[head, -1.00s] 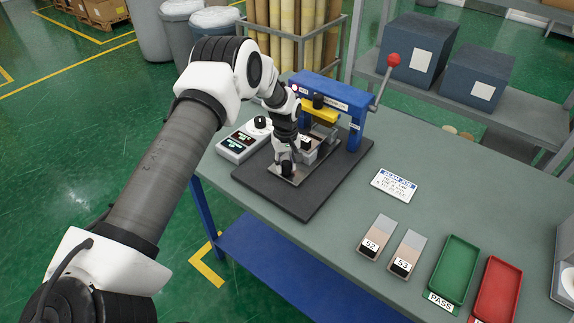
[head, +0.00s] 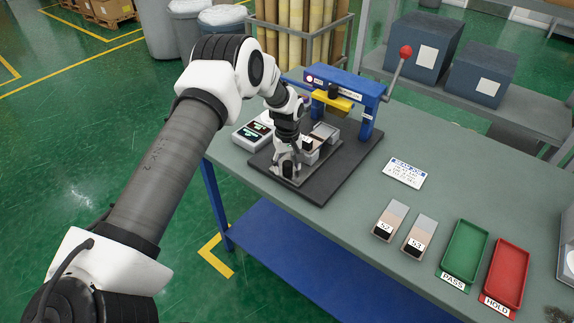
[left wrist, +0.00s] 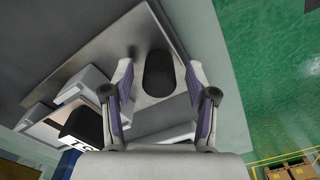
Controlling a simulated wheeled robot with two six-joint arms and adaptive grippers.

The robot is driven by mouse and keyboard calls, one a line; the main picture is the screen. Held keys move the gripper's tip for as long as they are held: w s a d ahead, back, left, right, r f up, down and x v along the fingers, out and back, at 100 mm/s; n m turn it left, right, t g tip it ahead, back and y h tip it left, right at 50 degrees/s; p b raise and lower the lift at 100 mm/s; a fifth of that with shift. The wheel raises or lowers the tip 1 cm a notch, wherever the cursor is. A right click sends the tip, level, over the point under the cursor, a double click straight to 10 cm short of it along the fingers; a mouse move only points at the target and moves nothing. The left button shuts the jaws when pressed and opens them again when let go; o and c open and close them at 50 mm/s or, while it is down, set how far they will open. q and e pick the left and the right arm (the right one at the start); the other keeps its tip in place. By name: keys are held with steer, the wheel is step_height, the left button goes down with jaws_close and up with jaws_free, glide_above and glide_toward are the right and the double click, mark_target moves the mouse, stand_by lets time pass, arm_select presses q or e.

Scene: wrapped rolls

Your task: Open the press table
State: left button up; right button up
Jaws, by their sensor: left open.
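The press (head: 345,88) has a blue frame, a yellow ram (head: 332,100) and a raised lever with a red ball. Its grey sliding table (head: 268,160) lies on the dark base, its front end out toward the near left edge. Grey blocks and a dark piece with a white label sit on the table. My left gripper (head: 288,168) is low at the table's front end. In the left wrist view its open fingers (left wrist: 160,80) stand on both sides of the table's black knob (left wrist: 159,75), with gaps visible. My right gripper is out of view.
A control box (head: 252,136) stands left of the dark base (head: 345,165). To the right lie a printed card (head: 405,173), two sample pieces (head: 390,220), a green PASS tray (head: 446,258) and a red HOLD tray (head: 493,291). The bench between press and card is clear.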

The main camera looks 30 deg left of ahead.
arm_select(q)
step_height(320, 180, up, 12)
stand_by(0.3)
stand_by(0.3)
